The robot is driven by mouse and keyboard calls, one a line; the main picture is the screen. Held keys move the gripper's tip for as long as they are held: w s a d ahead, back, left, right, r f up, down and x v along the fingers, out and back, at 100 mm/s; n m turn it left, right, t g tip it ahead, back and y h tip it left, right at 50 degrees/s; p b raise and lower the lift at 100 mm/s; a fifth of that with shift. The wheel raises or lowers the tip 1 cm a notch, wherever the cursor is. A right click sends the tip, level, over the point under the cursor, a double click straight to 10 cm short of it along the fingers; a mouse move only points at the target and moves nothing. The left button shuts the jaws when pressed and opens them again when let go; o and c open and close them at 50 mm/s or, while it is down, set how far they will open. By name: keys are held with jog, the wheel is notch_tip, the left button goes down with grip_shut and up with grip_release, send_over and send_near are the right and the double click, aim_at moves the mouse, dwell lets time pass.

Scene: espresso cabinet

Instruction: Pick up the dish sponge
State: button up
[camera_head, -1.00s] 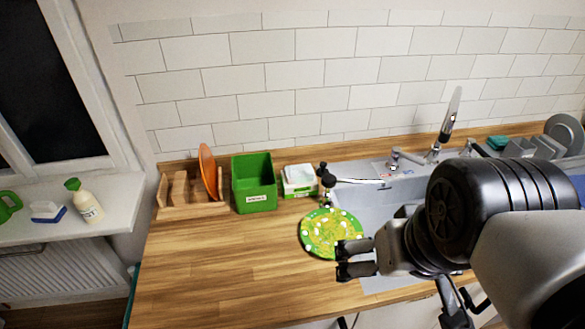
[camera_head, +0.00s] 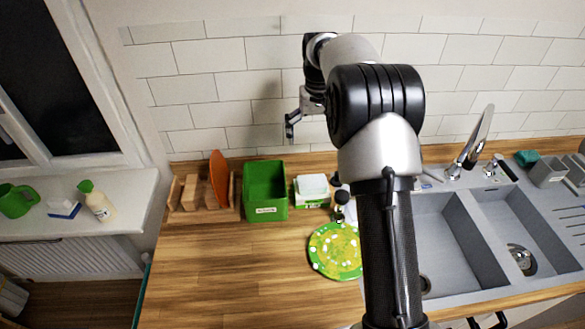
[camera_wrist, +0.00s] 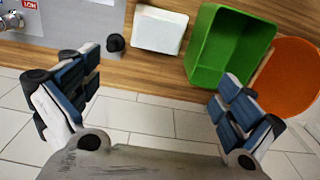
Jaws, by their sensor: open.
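A small teal block (camera_head: 526,158) lies behind the sink at the right in the head view. It looks like a sponge, but it is too small to be sure. My gripper (camera_head: 290,128) is raised in front of the tiled wall, above the green bin and far to the left of the teal block. In the wrist view my gripper (camera_wrist: 158,80) has its two fingers spread wide with nothing between them. The teal block does not show in the wrist view.
A green bin (camera_head: 266,210), a white box (camera_head: 312,203) and an orange plate (camera_head: 218,178) in a wooden rack stand along the wall. A patterned green plate (camera_head: 335,251) lies left of the sink (camera_head: 450,240). A tap (camera_head: 478,138) rises behind it. The counter's left front is clear.

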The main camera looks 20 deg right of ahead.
jog(key=w+f, duration=0.1)
jog(key=b, duration=0.2)
send_over(312, 181)
jog(key=f, duration=1.2)
jog(key=shift+w+a+f, duration=0.25)
jog(key=shift+a+f, duration=0.05)
jog(key=f, duration=0.1)
jog(key=f+b, duration=0.1)
jog(key=f, duration=0.3)
jog(key=shift+s+d+f, duration=0.15)
jog(key=shift+s+d, duration=0.15)
jog(key=shift+s, duration=0.05)
jog(key=shift+c, duration=0.5)
jog(key=c, duration=0.7)
jog(key=shift+o, duration=0.2)
